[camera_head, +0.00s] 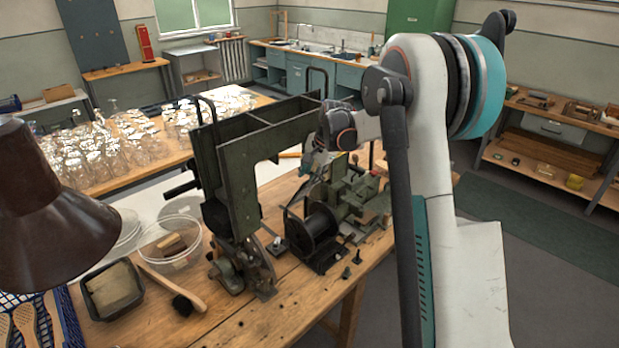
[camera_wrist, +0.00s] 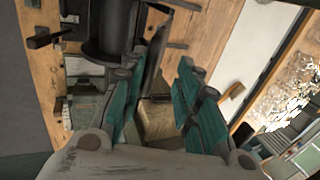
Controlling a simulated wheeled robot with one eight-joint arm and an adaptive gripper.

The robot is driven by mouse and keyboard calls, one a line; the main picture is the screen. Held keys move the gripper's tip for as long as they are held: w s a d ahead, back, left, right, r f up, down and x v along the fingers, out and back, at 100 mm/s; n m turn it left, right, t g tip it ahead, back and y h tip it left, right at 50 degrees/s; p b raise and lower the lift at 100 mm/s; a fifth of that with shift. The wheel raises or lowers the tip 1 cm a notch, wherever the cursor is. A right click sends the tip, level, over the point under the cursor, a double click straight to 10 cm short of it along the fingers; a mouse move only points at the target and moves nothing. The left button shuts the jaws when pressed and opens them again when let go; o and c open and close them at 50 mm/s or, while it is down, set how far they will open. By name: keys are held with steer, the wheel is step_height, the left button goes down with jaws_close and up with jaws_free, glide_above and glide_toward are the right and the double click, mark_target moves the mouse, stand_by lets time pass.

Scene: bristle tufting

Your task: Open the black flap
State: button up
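My gripper (camera_wrist: 162,75) is open in the wrist view, its two teal fingers spread apart. A thin dark plate (camera_wrist: 157,55), which looks like the black flap, stands edge-on between the fingertips, closer to the left finger. I cannot tell whether they touch. A brownish box-like part (camera_wrist: 156,119) shows deeper between the fingers. In the head view the green tufting machine (camera_head: 352,200) with a black spool (camera_head: 318,232) stands on the wooden bench. My gripper (camera_head: 322,168) is above it, small and partly hidden by my arm. The flap is hard to make out there.
A tall green metal frame (camera_head: 240,175) stands left of the machine. A clear bowl (camera_head: 171,243), a black tray (camera_head: 112,290) and a wooden-handled brush (camera_head: 172,287) lie on the bench's left. A brown lamp shade (camera_head: 50,220) is at the left edge. Glassware fills the table behind.

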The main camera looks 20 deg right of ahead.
steer(key=v, duration=1)
steer(key=shift+r, duration=0.25)
steer(key=shift+a, duration=0.1)
